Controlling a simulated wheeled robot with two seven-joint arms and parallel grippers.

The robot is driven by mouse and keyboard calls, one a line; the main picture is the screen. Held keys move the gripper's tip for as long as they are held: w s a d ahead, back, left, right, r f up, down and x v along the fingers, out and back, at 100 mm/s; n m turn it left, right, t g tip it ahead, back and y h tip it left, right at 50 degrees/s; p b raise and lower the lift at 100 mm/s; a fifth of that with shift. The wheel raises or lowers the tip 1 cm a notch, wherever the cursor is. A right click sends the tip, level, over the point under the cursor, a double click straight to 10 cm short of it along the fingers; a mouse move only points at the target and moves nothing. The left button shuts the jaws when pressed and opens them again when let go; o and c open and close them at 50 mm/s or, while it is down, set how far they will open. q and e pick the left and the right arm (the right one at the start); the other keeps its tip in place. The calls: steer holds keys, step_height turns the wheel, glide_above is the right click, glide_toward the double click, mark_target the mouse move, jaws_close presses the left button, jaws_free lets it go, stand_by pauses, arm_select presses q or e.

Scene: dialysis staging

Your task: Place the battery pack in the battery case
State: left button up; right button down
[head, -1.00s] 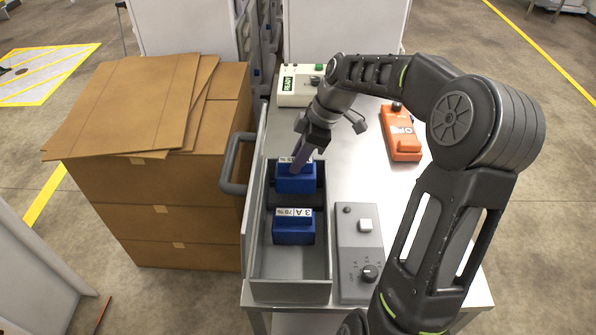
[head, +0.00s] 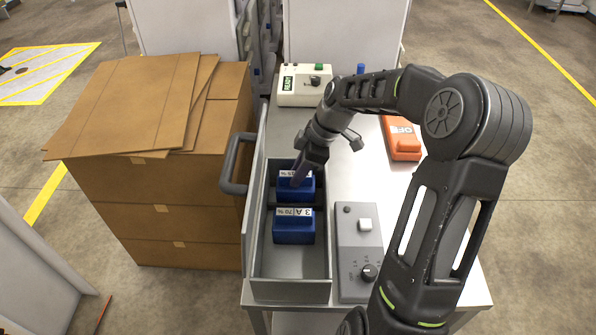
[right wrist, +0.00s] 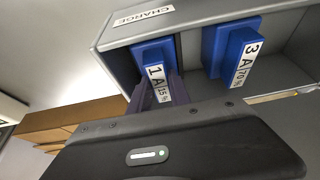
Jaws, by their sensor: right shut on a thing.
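A blue battery pack (head: 307,187) is in the far part of the grey open-topped case (head: 290,291). In the right wrist view this pack (right wrist: 153,54) is labelled "1 A 15 %", and the case (right wrist: 117,36) is labelled CHARGE. My right gripper (head: 298,181) comes down from above and is shut on this pack; its purple fingers also show in the right wrist view (right wrist: 160,90). A second blue pack (head: 293,230), labelled "3 A 70 %", sits nearer in the same case, apart from the first. Whether the held pack touches the case floor is hidden. My left gripper is out of view.
A grey control box (head: 358,245) with a knob stands right of the case. An orange device (head: 404,142) and a cream box (head: 300,88) labelled READY are farther back on the metal table (head: 345,160).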

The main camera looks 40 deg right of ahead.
steer(key=c, duration=1.2)
jaws_free()
steer(key=shift+r, duration=0.1)
steer(key=b+v, duration=0.1)
steer(key=v, duration=1.1)
